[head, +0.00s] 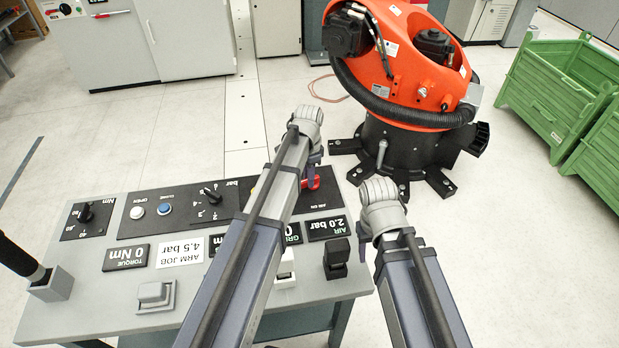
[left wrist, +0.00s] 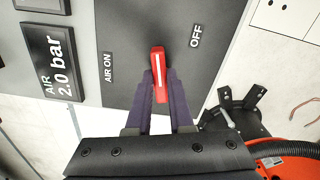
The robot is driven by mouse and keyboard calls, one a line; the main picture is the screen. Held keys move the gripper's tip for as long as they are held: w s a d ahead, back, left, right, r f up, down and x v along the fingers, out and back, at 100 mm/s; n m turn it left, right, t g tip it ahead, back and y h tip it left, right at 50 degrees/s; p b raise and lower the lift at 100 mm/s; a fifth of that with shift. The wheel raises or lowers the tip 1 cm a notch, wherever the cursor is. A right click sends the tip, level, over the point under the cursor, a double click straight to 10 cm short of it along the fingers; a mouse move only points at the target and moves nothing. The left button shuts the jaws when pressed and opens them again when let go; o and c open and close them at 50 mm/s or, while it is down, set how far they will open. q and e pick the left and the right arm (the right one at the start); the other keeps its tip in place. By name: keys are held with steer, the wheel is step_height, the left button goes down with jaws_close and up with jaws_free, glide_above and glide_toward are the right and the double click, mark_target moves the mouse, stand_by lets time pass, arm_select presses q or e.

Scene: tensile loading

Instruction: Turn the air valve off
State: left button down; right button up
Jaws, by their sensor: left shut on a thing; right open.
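The air valve's red handle (left wrist: 158,75) stands between the fingers of my left gripper (left wrist: 160,88) in the left wrist view. The gripper is shut on it. The handle points up in that view, between the AIR ON label (left wrist: 108,67) on the left and the OFF label (left wrist: 196,36) on the right. In the head view the red handle (head: 312,183) shows beside my left gripper (head: 314,160), at the right end of the dark panel. My right gripper (head: 376,240) is open beyond the console's right edge, mostly hidden by its own wrist.
The grey console (head: 100,275) carries knobs, buttons and an AIR 2.0 bar plate (head: 327,228). An orange robot (head: 420,65) on a black base stands behind. Green crates (head: 555,90) stand at the right, with clear floor between.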

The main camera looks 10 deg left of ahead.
arm_select(q)
steer(key=shift+w+a+m, duration=0.1)
steer(key=shift+w+m, duration=0.05)
steer(key=shift+m, duration=1.45)
steer(key=c, duration=0.8)
jaws_free()
steer(key=shift+r, duration=0.1)
step_height(320, 180, up, 8)
steer(key=p, duration=0.8)
steer(key=shift+f, duration=0.2)
